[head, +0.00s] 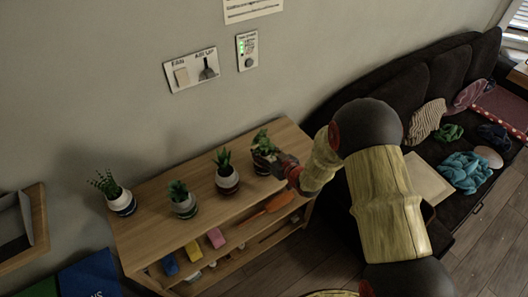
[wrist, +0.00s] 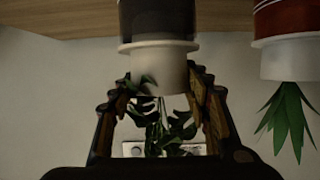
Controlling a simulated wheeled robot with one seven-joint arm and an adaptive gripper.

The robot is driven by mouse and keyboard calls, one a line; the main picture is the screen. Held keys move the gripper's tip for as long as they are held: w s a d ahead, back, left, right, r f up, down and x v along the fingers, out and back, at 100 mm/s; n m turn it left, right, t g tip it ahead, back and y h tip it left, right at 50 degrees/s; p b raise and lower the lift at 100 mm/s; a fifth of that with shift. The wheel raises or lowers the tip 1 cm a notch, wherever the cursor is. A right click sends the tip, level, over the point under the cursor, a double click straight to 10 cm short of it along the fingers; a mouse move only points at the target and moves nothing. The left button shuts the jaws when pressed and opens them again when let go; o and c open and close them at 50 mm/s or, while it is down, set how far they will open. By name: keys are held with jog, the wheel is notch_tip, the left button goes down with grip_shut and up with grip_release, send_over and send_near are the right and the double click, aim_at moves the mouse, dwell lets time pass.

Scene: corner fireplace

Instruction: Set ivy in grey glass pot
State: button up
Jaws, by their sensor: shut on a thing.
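A leafy green plant (head: 263,141) stands in a dark grey pot with a white rim (head: 262,164), at the right end of the wooden shelf top. My gripper (head: 280,166) reaches it from the right. In the wrist view, which is upside down, my gripper's fingers (wrist: 160,98) lie on both sides of the white rim (wrist: 160,74), shut on the pot. Split dark leaves (wrist: 165,133) show past the rim. The dark pot body (wrist: 157,20) is partly cut off. I cannot tell whether its base touches the shelf or which plant is the ivy.
Potted plants stand left of it: a spiky one in a white-and-red pot (head: 227,181), one in a grey banded pot (head: 184,206), and a fern-like one (head: 121,202). The shelf top (head: 150,242) is clear in front. A dark sofa (head: 408,95) stands right.

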jog(key=shift+f+b, duration=0.35)
jog(key=shift+f, duration=0.05)
dwell(0.4)
jog(key=o, duration=0.9)
